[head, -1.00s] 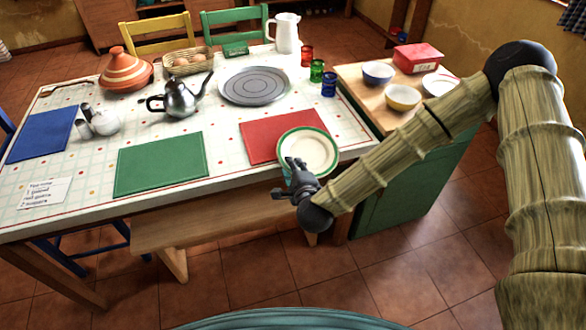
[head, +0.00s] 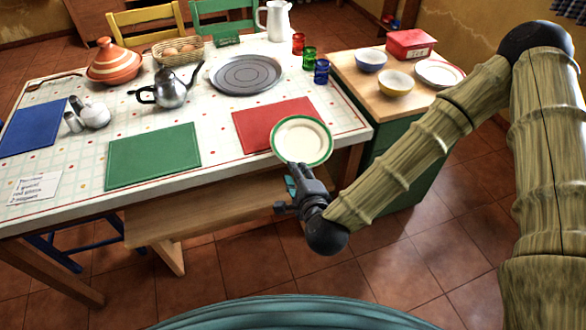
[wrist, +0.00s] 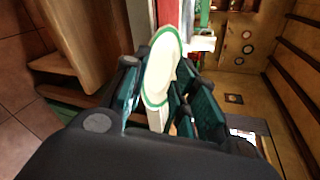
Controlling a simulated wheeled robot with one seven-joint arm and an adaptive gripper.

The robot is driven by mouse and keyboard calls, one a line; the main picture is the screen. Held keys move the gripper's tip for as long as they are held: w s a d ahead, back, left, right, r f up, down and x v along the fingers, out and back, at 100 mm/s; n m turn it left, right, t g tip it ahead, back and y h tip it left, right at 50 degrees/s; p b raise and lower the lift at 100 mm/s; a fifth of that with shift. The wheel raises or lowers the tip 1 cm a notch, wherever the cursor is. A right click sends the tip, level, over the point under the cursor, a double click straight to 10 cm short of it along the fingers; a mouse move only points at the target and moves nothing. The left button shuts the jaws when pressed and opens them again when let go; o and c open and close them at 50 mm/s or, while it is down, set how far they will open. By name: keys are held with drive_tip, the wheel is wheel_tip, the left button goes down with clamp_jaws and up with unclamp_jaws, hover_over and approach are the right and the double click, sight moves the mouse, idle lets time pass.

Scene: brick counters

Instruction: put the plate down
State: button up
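The plate (head: 302,140) is cream with a green rim. In the head view it overlaps the right front corner of the red mat (head: 262,127) and reaches past the table's front edge. I cannot tell how fully it rests on the table. My gripper (head: 297,170) is just in front of the plate's near rim, beyond the table edge. In the wrist view the plate (wrist: 163,65) shows between and beyond the teal fingers (wrist: 155,100), which stand apart with a gap around its near end. No clear contact shows.
The patterned table (head: 222,140) holds a green mat (head: 153,157), a grey round platter (head: 246,75), a metal teapot (head: 168,90) and coloured glasses (head: 309,57). A side counter (head: 375,95) with bowls is at right.

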drive_tip(key=shift+s+d+r, duration=0.1)
drive_tip(key=shift+s+r, duration=0.05)
drive_tip(key=shift+s, duration=0.25)
drive_tip(key=s+d+f+n+g, duration=0.2)
drive_tip(key=s+f+n+g, duration=0.25)
drive_tip(key=s+f, duration=0.35)
drive_tip(key=s+d+f+n+g, duration=0.25)
drive_tip(key=s+f+n, duration=0.3)
drive_tip(key=f, duration=0.55)
drive_tip(key=s+d+f+n+g+h, duration=0.1)
drive_tip(key=s+d+f+n+g, duration=0.2)
drive_tip(key=s+d+f, duration=0.3)
drive_tip(key=shift+s+d+n+g, duration=0.3)
drive_tip(key=shift+s+n, duration=0.5)
drive_tip(key=shift+s, duration=0.05)
drive_tip(key=s+d+n+g, duration=0.1)
drive_tip(key=s+d, duration=0.1)
drive_tip(key=d, duration=0.1)
drive_tip(key=s+d+f+n+g+h, duration=0.1)
drive_tip(key=s+d, duration=0.1)
drive_tip(key=s+d+f+n+g+h, duration=0.1)
drive_tip(key=s+d, duration=0.1)
drive_tip(key=d, duration=0.1)
drive_tip(key=shift+s+d+f+n, duration=0.15)
drive_tip(key=shift+s+d+n, duration=0.2)
drive_tip(key=shift+n, duration=0.05)
drive_tip(key=c, duration=0.4)
drive_tip(key=shift+s+d, duration=0.1)
clamp_jaws()
